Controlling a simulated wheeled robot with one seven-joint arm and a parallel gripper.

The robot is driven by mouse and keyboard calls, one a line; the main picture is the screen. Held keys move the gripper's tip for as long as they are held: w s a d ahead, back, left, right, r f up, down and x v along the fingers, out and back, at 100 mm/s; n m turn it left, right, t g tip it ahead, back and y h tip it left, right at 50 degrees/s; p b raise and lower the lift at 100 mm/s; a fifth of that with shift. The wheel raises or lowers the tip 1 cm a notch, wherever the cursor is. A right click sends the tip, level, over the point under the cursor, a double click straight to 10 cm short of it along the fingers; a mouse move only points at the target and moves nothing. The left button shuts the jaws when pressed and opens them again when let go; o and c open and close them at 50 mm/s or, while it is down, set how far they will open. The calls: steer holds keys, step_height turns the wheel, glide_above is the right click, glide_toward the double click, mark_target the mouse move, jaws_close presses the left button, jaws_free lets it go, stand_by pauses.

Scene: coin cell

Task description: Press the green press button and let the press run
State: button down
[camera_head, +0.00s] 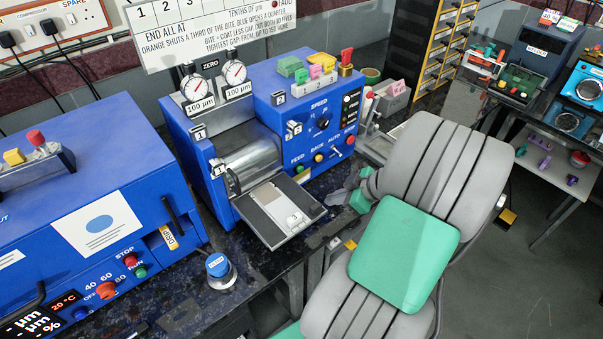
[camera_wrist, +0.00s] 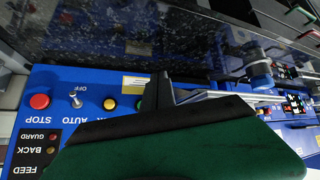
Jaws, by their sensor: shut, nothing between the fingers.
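The blue roll press (camera_head: 257,118) stands mid-bench with its tilted front tray (camera_head: 262,222) before the roll. Its front panel has a small FEED button (camera_head: 299,169) that looks green, an orange-yellow BACK button (camera_head: 319,158) and a red STOP button (camera_head: 351,140). My gripper (camera_head: 338,197) is shut and empty, right of the tray and lower than the panel, apart from the buttons in the head view.
Another blue machine (camera_head: 90,200) with STOP and RUN buttons stands at left. A blue-capped knob (camera_head: 218,266) stands on the dark bench. Coloured clips (camera_head: 316,70) sit atop the press. A grey device (camera_head: 392,97) stands behind my arm.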

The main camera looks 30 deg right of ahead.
mark_target(300, 170)
steer(key=shift+w+d+r+n+t, duration=0.15)
steer(key=shift+w+r+n+t, duration=0.25)
steer(key=shift+n, duration=0.5)
steer(key=w+a, duration=0.1)
steer(key=w, duration=0.7)
steer(key=shift+w, duration=0.4)
steer(key=shift+a, duration=0.1)
steer(key=shift+w+f, duration=0.1)
stand_by(0.9)
steer(key=shift+w+b, duration=0.35)
steer(key=shift+b, duration=0.1)
